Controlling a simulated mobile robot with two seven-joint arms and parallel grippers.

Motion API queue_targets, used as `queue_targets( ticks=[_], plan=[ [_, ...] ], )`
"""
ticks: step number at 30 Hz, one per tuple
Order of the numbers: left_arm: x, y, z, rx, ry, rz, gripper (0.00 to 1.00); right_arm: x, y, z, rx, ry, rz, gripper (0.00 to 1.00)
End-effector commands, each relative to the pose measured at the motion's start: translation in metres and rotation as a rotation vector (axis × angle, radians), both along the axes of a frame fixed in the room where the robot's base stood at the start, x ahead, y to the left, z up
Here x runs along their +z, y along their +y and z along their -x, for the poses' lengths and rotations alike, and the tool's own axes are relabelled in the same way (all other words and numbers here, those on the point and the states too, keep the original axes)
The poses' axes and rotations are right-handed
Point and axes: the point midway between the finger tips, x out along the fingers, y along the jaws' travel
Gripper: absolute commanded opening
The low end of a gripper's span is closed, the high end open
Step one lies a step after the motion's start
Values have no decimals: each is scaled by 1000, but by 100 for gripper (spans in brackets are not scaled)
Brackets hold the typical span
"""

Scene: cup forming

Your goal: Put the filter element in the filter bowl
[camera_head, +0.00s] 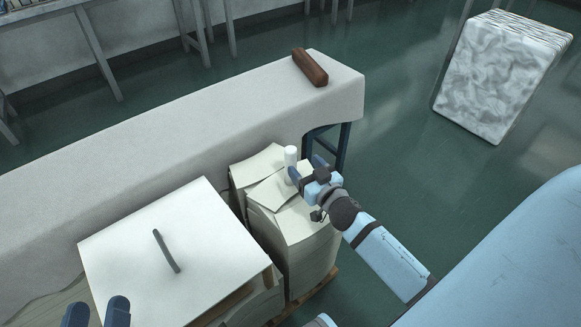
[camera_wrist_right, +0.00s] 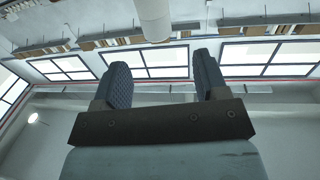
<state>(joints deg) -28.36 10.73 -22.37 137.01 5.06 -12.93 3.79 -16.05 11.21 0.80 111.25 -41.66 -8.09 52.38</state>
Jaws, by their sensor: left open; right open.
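A white cylinder (camera_head: 290,156), which looks like the filter element, stands upright by the paper stacks, just beyond my right gripper. My right gripper (camera_head: 306,168) is open, with its blue fingers close to the cylinder. In the right wrist view the cylinder (camera_wrist_right: 153,20) shows at the top, between and beyond the two open fingertips (camera_wrist_right: 160,65), with no finger visibly closed on it. I cannot tell what the cylinder's lower end rests on. My left gripper (camera_head: 97,310) is open and empty at the bottom left edge. I cannot make out a filter bowl in either view.
Stacks of pale sheets (camera_head: 310,235) stand on a wooden pallet beside a long grey bench (camera_head: 150,145). A dark rod (camera_head: 166,251) lies on the large white top sheet (camera_head: 120,250). A brown block (camera_head: 310,67) lies at the bench's far end. A wrapped bale (camera_head: 500,75) stands on the green floor.

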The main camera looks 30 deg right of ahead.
Motion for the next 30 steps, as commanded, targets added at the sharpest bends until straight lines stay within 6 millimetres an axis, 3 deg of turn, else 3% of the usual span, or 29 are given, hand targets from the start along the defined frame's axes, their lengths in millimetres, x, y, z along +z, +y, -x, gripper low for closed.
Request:
queue_targets(
  ticks=[8, 16, 25, 26, 30],
  plan=[
    [5, -2, 1, -8, -31, 22, 62, 0, -2, -24, 2, -1, 1, 67],
    [21, -6, 4, -25, -102, 70, 62, 0, -6, -62, 1, -1, 1, 67],
    [28, -9, 3, -34, -123, 82, 62, 0, -6, -68, 0, 1, 0, 67],
    [28, -9, 3, -34, -122, 83, 62, 1, -6, -68, 0, 1, 0, 64],
    [27, -9, 4, -33, -117, 80, 62, 1, -6, -68, 0, 1, 0, 32]
  ],
)
